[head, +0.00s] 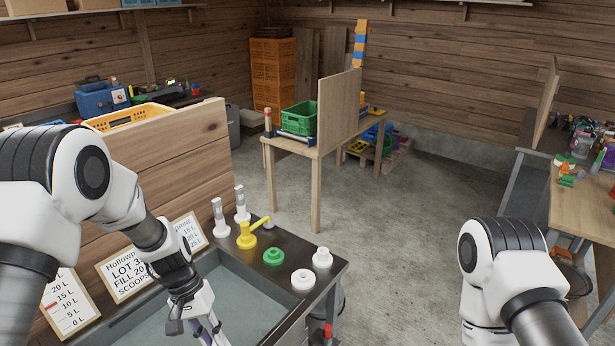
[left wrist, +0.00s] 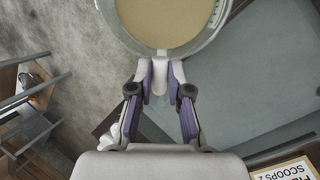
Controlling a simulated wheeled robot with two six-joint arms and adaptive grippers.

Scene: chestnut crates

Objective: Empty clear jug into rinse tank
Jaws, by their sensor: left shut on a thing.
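The clear jug (left wrist: 212,34) shows at the top of the left wrist view, partly cut off, with cloudy tan liquid (left wrist: 165,18) inside. My left gripper (left wrist: 160,75) is shut on its pale handle, and the jug looks about upright. The rinse tank (head: 245,285) is a grey-green basin at the bottom of the head view; it also shows in the left wrist view (left wrist: 255,85), below and right of the jug. In the head view my left gripper (head: 210,332) is over the tank, cut off by the bottom edge, and the jug is out of frame. My right gripper is out of view.
On the tank's dark ledge (head: 283,242) stand a yellow valve (head: 246,236), a green fitting (head: 273,257), white fittings (head: 302,280) and two upright white-and-grey pieces. Signs (head: 127,272) lean behind the tank. Beyond are a wooden table (head: 292,146) and open concrete floor (head: 420,200).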

